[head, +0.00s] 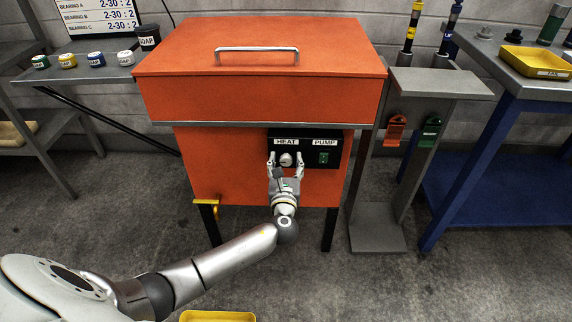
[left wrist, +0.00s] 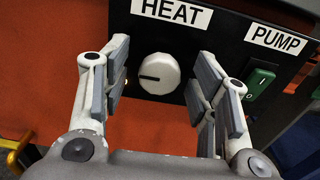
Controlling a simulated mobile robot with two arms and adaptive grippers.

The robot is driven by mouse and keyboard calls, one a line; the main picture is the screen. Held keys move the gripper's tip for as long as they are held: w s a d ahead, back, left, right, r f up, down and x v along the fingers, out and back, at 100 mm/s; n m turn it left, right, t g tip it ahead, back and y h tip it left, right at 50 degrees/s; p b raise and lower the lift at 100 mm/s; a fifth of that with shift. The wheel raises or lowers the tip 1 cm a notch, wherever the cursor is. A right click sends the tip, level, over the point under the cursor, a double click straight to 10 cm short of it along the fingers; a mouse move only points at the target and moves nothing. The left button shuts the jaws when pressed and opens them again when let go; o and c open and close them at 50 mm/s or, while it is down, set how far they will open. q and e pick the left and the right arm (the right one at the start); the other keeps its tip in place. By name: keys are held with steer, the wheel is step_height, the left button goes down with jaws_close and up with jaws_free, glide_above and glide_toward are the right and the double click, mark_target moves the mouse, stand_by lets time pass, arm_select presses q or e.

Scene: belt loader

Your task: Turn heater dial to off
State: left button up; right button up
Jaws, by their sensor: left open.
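The heater dial is a round white knob (head: 286,159) under the HEAT label on the black panel (head: 318,163) of the orange machine (head: 255,75). In the left wrist view the dial (left wrist: 159,74) has a dark pointer line toward its left side. My left gripper (head: 286,162) is open in front of the panel. In the left wrist view its fingers (left wrist: 157,75) stand on either side of the dial, with gaps between them and it. My right gripper is not in view.
A green PUMP switch (head: 323,158) sits right of the dial, close to the right finger in the left wrist view. A yellow valve handle (head: 207,202) is at the machine's lower left. A grey stand (head: 440,85) with red and green tags is to the right.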

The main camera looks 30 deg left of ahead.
arm_select(q)
steer(key=shift+w+a, duration=0.1)
steer(key=shift+w, duration=0.1)
steer(key=c, duration=1)
